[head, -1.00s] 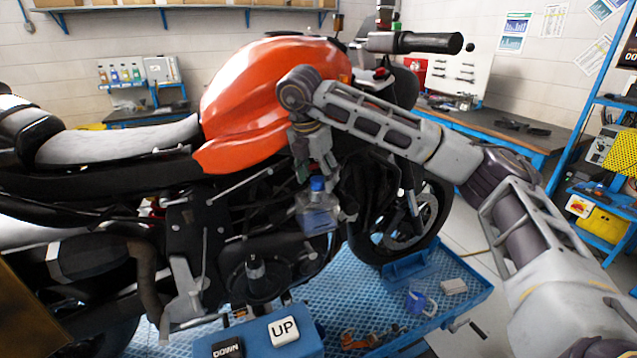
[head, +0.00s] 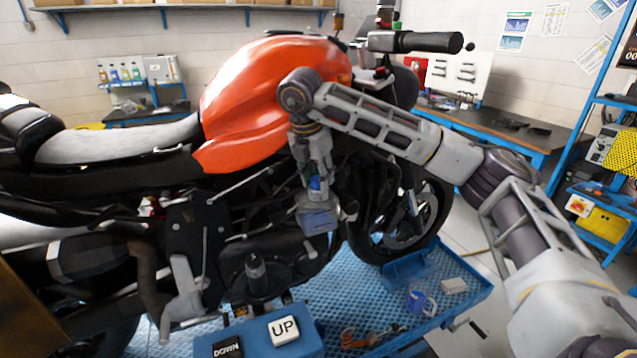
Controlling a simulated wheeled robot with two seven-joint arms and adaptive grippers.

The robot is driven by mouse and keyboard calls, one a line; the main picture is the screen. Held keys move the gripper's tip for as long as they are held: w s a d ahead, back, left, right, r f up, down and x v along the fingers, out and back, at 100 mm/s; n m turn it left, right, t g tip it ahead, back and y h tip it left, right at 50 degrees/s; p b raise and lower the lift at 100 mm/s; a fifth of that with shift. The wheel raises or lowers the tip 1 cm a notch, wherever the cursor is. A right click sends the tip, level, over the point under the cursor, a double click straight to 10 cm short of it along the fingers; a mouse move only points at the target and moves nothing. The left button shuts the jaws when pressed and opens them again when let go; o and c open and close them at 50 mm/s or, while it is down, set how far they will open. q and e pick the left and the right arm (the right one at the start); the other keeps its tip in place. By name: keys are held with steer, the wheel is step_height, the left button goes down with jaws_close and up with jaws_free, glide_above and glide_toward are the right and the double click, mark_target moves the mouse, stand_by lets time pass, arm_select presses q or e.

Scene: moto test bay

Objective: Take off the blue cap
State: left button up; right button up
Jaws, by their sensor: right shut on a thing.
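The blue cap (head: 315,184) sits on top of a translucent bluish reservoir (head: 318,219) on the near side of the motorcycle, below the orange tank. My right gripper (head: 317,180) points down from above with its fingers around the cap, shut on it. The fingers hide most of the cap; only a bit of blue shows between them. My left gripper is not in view.
The motorcycle (head: 247,105) stands on a blue lift platform (head: 455,282). UP and DOWN buttons (head: 283,330) are in front. A blue padlock-like item (head: 420,303), a pale block (head: 454,286) and orange items (head: 358,339) lie on the platform. A workbench (head: 510,130) is behind right.

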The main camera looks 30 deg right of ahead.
steer(key=shift+r, duration=0.15)
step_height(320, 180, up, 10)
steer(key=shift+p, duration=0.35)
stand_by(0.7)
stand_by(0.4)
steer(key=shift+f, duration=0.2)
steer(key=shift+s, duration=0.15)
